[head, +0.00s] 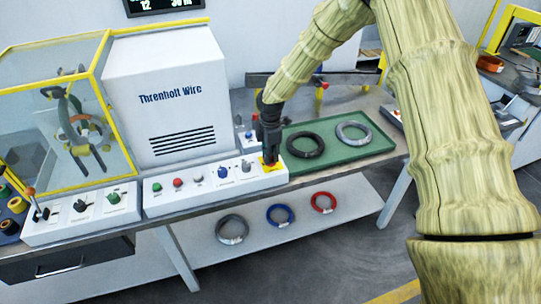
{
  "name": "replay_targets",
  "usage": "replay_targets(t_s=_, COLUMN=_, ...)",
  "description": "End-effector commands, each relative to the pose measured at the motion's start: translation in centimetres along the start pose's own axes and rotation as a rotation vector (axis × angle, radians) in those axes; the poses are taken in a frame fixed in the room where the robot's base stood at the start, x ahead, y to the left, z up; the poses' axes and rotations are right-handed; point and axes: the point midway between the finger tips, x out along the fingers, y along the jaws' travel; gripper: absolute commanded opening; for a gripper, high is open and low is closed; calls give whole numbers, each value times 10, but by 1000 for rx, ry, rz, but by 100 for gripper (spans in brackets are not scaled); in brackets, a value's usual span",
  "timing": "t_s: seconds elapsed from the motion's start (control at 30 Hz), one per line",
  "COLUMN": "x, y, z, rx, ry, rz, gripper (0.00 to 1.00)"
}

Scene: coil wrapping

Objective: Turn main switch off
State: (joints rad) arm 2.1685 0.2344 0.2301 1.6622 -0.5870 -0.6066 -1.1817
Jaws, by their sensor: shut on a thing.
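The main switch (269,161) looks like the red-orange knob on a yellow plate at the right end of the long white control panel (160,201). My gripper (268,150) points down onto this knob from above and is shut on it. The fingers hide most of the knob, so I cannot tell which way it is turned.
Several buttons and knobs line the panel left of my gripper. A green tray (341,162) with a black coil (305,145) and a grey coil (354,131) lies close on the right. The white Threnholt Wire cabinet (168,100) stands behind the panel. More coils lie on the lower shelf.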

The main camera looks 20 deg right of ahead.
Motion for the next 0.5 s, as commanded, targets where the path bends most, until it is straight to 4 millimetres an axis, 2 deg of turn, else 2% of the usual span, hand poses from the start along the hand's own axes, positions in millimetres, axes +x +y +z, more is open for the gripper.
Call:
replay_targets(t_s=0.03, x=-2, y=2, z=1, rx=0, ry=-1, rz=4, gripper=17)
replay_targets(t_s=0.1, x=-2, y=2, z=1, rx=0, ry=-1, rz=4, gripper=30)
replay_targets(t_s=0.13, x=-2, y=1, z=1, rx=0, ry=-1, rz=3, gripper=33)
replay_targets(t_s=0.5, x=-4, y=1, z=0, rx=0, ry=0, rz=2, gripper=33)
